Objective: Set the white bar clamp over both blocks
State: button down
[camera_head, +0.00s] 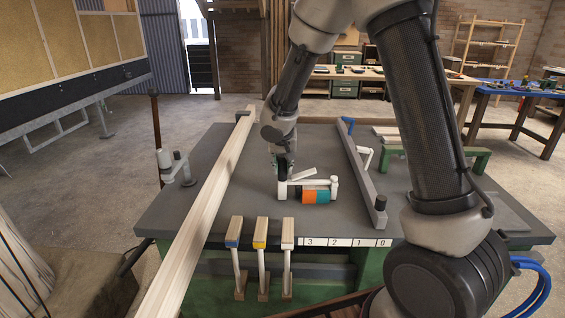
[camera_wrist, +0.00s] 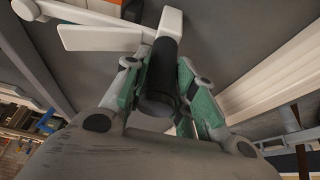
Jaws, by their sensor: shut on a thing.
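My gripper (camera_head: 284,160) is shut on the dark handle of the white bar clamp (camera_head: 306,183), over the grey bench top. In the wrist view the handle (camera_wrist: 163,75) sits between the green-padded fingers (camera_wrist: 157,90), with the clamp's white bar (camera_wrist: 100,38) beyond. In the head view the clamp's bar runs along the far upper side of the orange block (camera_head: 309,196) and the teal block (camera_head: 324,196). Its white ends appear left and right of the pair. The blocks lie side by side, touching. I cannot tell whether the clamp touches them.
A long pale board (camera_head: 205,208) lies along the bench's left side. A grey rail (camera_head: 362,170) runs along the right. A green frame (camera_head: 470,158) stands at the right.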

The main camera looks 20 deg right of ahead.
jog(key=c, duration=0.6)
grip_release()
jog(key=shift+r, duration=0.1)
jog(key=shift+r, duration=4.45)
